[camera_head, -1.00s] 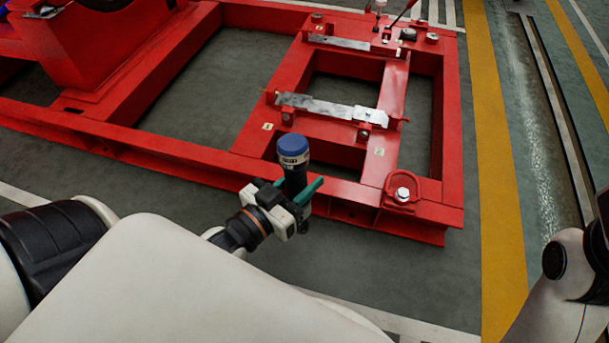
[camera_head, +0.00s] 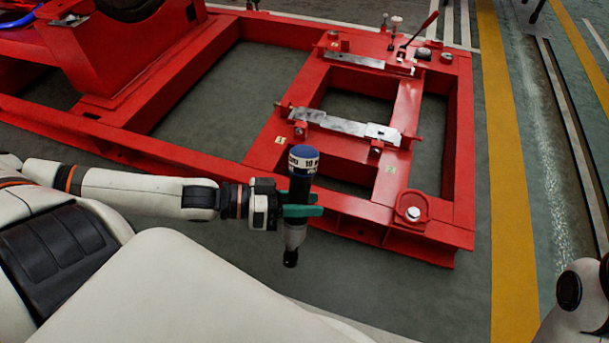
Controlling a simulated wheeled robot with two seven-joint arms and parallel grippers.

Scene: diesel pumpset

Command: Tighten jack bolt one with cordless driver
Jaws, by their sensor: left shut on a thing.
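The cordless driver (camera_head: 299,188) has a blue top with a white band, a dark body and a dark nose that points down. My left gripper (camera_head: 298,211), with green fingers, is shut on its body and holds it upright in front of the red frame's near rail. Jack bolts sit on the red frame (camera_head: 360,212), beside the two grey metal mounting pads; one bolt (camera_head: 299,129) is at the left end of the nearer pad (camera_head: 345,124), another (camera_head: 376,148) at its near right side. The driver's tip is apart from every bolt. My right gripper is not in view.
A lifting ring with a bolt (camera_head: 412,213) stands at the frame's near right corner. Open floor lies in front of the frame.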

